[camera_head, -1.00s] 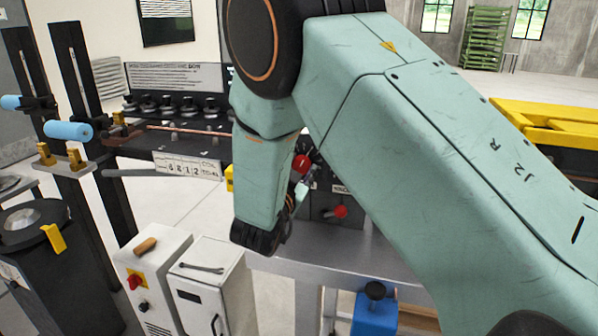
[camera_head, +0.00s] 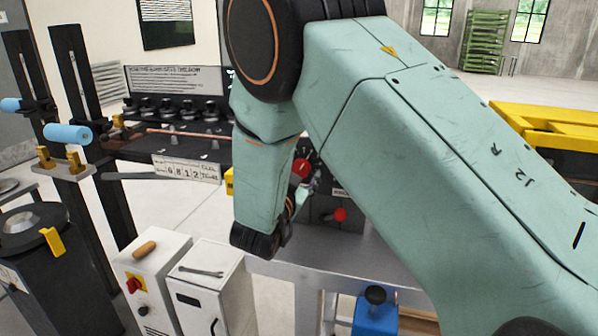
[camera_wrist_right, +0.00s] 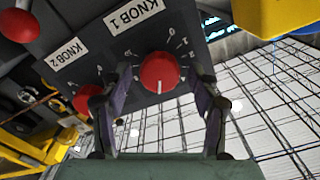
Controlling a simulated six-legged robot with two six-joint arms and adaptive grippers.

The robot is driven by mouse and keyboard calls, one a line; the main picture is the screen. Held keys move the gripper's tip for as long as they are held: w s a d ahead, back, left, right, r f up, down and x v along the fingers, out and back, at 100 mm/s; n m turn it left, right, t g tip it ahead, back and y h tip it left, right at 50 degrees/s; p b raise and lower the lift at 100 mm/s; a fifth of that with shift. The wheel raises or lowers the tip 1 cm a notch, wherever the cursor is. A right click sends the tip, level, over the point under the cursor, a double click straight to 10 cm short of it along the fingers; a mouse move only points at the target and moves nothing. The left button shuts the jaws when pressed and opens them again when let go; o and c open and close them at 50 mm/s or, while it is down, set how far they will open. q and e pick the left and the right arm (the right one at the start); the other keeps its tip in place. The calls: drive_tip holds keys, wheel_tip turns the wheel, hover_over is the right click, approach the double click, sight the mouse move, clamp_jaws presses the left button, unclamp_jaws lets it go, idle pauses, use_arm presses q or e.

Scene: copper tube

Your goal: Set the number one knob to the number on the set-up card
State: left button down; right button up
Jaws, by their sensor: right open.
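In the right wrist view the red number one knob (camera_wrist_right: 160,70) sits on a dark panel under a "KNOB 1" label, with small white scale marks around it. A white line on it points toward the bottom of the picture. My right gripper (camera_wrist_right: 162,80) is open, its two fingers on either side of this knob; contact cannot be told. Red knob 2 (camera_wrist_right: 84,99) is partly behind the left finger. In the head view my right wrist and forearm hide much of the panel (camera_head: 325,207). My left gripper is not visible.
A red ball (camera_wrist_right: 18,24) and a yellow part (camera_wrist_right: 275,15) are near the fingers in the wrist view. In the head view, a bench with a copper tube (camera_head: 190,132) and black knobs stands left, white cabinets (camera_head: 212,295) are below, and a blue object (camera_head: 375,316) is lower right.

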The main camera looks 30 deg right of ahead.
wheel_tip(320, 180, up, 10)
idle(0.6)
idle(0.4)
